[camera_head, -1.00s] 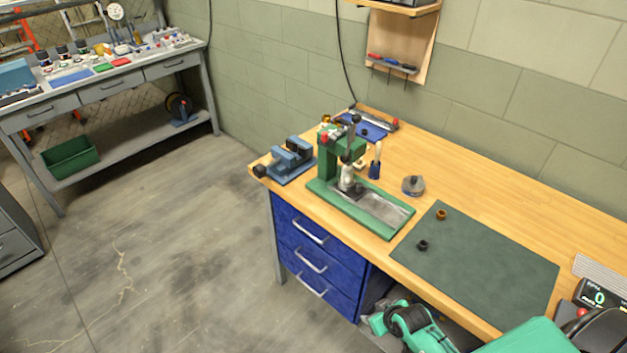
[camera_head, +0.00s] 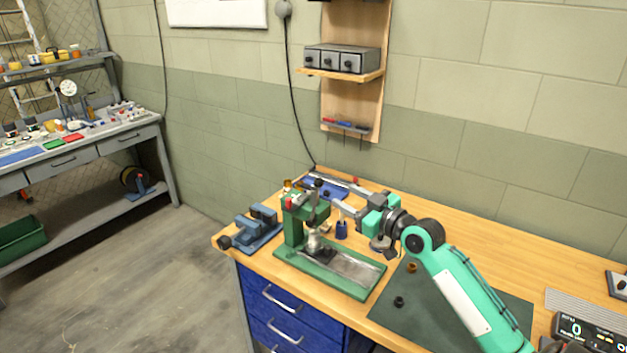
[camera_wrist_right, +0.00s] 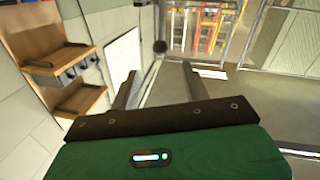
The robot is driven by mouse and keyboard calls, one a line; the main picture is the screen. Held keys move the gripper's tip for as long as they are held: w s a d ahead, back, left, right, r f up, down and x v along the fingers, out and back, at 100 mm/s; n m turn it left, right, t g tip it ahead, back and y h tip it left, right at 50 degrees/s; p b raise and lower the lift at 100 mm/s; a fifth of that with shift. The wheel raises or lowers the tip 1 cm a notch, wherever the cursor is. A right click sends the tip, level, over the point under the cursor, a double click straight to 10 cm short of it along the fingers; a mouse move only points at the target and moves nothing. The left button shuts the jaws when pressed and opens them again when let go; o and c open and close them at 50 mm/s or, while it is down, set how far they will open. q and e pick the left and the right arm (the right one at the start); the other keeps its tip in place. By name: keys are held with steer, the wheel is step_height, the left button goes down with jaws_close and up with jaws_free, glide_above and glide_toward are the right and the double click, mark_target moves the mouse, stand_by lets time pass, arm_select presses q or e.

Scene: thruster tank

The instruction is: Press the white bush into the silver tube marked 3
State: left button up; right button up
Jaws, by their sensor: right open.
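A silvery-white upright piece (camera_head: 313,242) stands on the plate of the green press (camera_head: 292,228), under its ram. I cannot tell tube from white bush there, and no number is readable. My right gripper (camera_head: 342,195) is open and empty, to the right of the press head and pointing left toward the press lever (camera_head: 318,187). In the right wrist view the open fingers (camera_wrist_right: 158,72) have a dark round knob (camera_wrist_right: 160,46) between and beyond their tips, apart from both. My left gripper is not in view.
A blue vise (camera_head: 256,229) stands left of the press. A dark blue holder (camera_head: 341,230) stands behind the press plate. A green mat (camera_head: 440,318) carries a black ring (camera_head: 399,301) and an orange ring (camera_head: 411,267). A wall shelf (camera_head: 340,73) hangs above the bench.

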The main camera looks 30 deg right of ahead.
mark_target(323, 184)
steer(key=w+p, duration=0.1)
steer(key=w, duration=0.2)
steer(key=w+a+p, duration=0.1)
steer(key=w, duration=0.3)
steer(key=w+a+p, duration=0.1)
steer(key=w+p, duration=0.1)
steer(key=w, duration=0.2)
steer(key=shift+w+a, duration=0.1)
steer(key=shift+w, duration=0.05)
steer(key=shift+w+a, duration=0.15)
steer(key=shift+w, duration=0.35)
steer(key=shift+f, duration=0.1)
jaws_close()
